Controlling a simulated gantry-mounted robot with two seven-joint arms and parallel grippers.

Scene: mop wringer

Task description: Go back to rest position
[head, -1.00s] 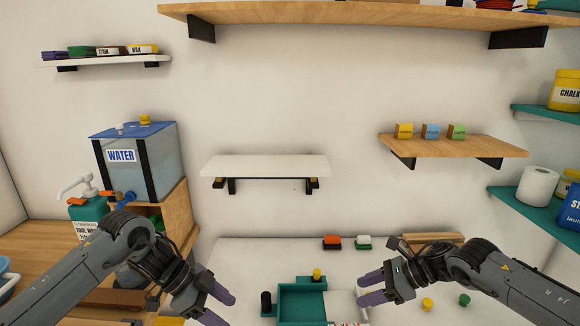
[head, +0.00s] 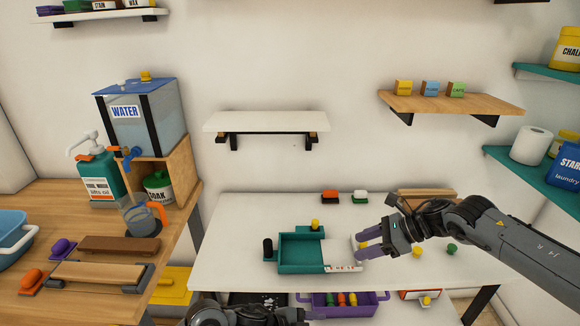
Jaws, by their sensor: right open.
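My right gripper (head: 363,249), with purple fingers, comes in from the right in the head view. It is open and empty, with its fingertips pointing left over the white table (head: 222,230). The fingers appear close to the right end of a teal tray-like wringer (head: 301,252); I cannot tell whether they touch it. The wringer has a black knob on its left and a yellow knob at its back. Of my left arm only a dark part shows at the bottom edge; its fingers are out of view.
A purple bin (head: 368,307) with several coloured items sits below the table's front edge. Red and white brushes (head: 330,197) lie at the back. A wooden bench (head: 95,200) on the left holds a water tank (head: 150,115), a jug (head: 140,215) and brushes. Shelves line the wall.

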